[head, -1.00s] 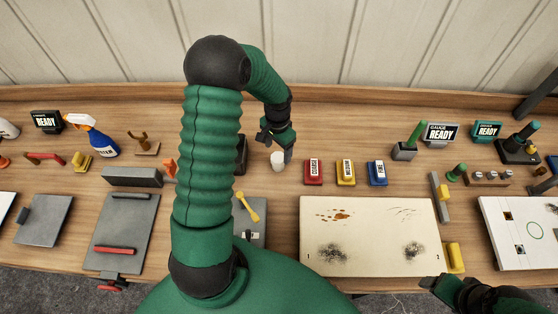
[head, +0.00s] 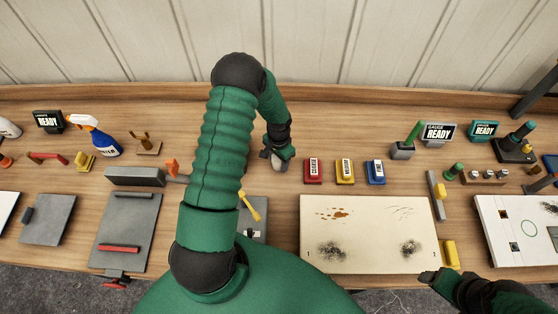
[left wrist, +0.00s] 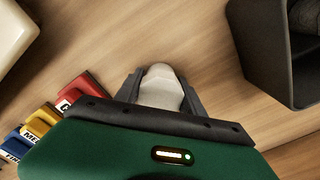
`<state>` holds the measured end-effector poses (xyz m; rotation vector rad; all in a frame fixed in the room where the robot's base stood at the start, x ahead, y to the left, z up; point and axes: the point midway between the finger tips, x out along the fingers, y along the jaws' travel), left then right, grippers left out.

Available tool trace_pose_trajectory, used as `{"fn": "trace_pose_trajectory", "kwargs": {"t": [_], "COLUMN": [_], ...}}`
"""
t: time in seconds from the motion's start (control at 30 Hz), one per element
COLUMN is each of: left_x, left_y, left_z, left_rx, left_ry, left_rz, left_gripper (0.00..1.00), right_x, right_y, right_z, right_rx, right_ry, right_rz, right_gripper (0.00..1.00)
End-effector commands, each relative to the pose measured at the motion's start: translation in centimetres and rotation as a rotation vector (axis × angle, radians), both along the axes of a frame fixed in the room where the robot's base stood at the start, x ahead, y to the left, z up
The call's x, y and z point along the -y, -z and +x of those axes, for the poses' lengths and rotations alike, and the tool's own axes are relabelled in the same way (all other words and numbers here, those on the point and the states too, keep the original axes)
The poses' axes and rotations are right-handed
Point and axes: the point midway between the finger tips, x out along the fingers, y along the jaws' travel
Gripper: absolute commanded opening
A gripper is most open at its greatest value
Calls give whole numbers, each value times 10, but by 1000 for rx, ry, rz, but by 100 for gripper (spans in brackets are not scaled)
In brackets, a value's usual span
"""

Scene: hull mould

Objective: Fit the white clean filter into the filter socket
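The white filter (left wrist: 161,88) stands upright on the bench between the two fingers of my left gripper (left wrist: 162,92). The fingers flank it closely on both sides; I cannot tell whether they press on it. In the head view my left gripper (head: 277,156) hides most of the filter (head: 279,167), and only its lower part shows. I cannot identify the filter socket for sure. A dark open box (left wrist: 268,50) with something rounded inside lies at the upper right of the left wrist view. My right gripper (head: 431,277) is at the lower right, away from the filter, its opening unclear.
Red (head: 313,171), yellow (head: 345,171) and blue (head: 376,172) labelled blocks stand to the right of the filter. A stained cream panel (head: 368,235) lies in front of them. My left arm covers part of the bench. Wood is bare behind the gripper.

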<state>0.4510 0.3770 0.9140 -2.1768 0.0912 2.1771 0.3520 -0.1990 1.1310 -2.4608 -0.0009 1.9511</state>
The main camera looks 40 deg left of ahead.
Motion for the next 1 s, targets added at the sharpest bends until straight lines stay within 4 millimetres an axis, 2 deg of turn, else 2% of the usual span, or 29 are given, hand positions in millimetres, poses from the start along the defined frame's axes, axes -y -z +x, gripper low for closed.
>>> {"fn": "trace_pose_trajectory", "kwargs": {"t": [0.03, 0.3, 0.53, 0.67, 1.0], "left_x": [0, 0, 0, -1, 0], "left_y": [0, 0, -1, -11, -79], "left_z": [0, 0, 0, 1, 1], "left_rx": [0, -1, -1, 3, 3], "left_ry": [0, 0, 0, -1, -1], "left_rz": [0, 0, 0, 1, 2], "left_gripper": [38, 4, 4, 4, 4], "right_x": [0, 0, 0, 0, 0], "right_y": [0, 0, 1, 4, 18], "right_z": [0, 0, 0, 0, 0], "right_rx": [0, 0, 0, 0, 0], "right_ry": [0, 0, 0, 0, 0], "right_rz": [0, 0, 0, 0, 0], "right_gripper": [71, 71, 71, 71, 71]}}
